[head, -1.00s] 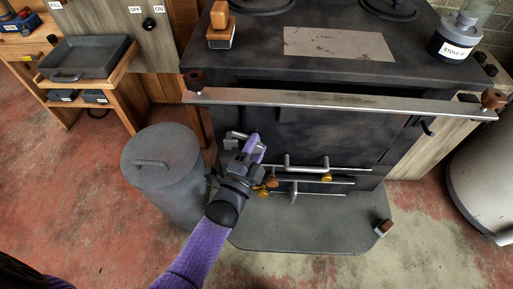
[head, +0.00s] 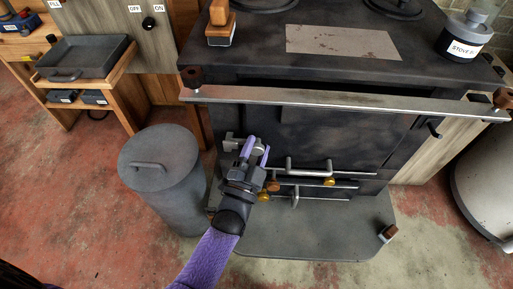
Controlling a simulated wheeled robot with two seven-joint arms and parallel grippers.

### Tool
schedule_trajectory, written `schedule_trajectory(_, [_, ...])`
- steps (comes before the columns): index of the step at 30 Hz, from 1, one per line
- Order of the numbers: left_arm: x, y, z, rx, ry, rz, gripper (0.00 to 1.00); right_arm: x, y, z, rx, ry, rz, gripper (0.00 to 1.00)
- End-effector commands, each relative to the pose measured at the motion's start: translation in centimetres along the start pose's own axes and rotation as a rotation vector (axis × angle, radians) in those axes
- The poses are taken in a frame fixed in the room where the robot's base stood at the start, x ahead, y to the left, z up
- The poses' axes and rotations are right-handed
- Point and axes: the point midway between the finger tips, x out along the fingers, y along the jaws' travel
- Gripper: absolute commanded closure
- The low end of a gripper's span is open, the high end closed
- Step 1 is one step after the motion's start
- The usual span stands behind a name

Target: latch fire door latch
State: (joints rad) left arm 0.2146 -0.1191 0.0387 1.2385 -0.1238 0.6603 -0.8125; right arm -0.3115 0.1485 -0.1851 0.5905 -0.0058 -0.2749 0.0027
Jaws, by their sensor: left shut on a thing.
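The dark stove (head: 320,133) stands ahead with its fire door in the front, below a metal rail (head: 340,99). A small grey metal latch (head: 231,142) sits at the left of the door. My left gripper (head: 256,150), with purple fingers, is at the latch and shut on its metal part, which the fingers partly hide. How far the latch is turned is too small to tell. My right gripper is not in view.
A lidded grey bin (head: 160,165) stands close to the left of my left arm. Horizontal bars with brass knobs (head: 329,182) cross the stove front right of the gripper. A hearth plate (head: 310,235) juts out below. Red-grey floor is clear at the left front.

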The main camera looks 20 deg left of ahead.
Motion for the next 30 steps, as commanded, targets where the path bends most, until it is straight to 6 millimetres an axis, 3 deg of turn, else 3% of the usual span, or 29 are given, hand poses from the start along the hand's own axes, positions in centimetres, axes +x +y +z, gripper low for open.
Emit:
schedule_trajectory(7, [-0.1, 0.1, 0.1, -0.003, -0.003, 0.002, 1.00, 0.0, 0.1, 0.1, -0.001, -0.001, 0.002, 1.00])
schedule_trajectory(8, [-0.1, 0.1, 0.1, -0.003, -0.003, 0.002, 0.50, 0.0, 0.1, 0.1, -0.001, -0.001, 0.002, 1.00])
schedule_trajectory(12, [0.0, 0.1, 0.1, -0.002, -0.002, 0.001, 0.20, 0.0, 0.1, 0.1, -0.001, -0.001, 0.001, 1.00])
schedule_trajectory(13, [0.0, 0.1, 0.0, -0.002, -0.002, 0.001, 0.16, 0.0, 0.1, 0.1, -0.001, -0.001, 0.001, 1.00])
schedule_trajectory(23, [-0.8, -0.1, -0.1, -0.001, -0.001, 0.001, 0.16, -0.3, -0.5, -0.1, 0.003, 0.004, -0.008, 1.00])
schedule_trajectory(30, [-6.7, -0.1, -0.1, -0.001, -0.004, 0.003, 0.16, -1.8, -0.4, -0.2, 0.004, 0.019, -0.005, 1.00])
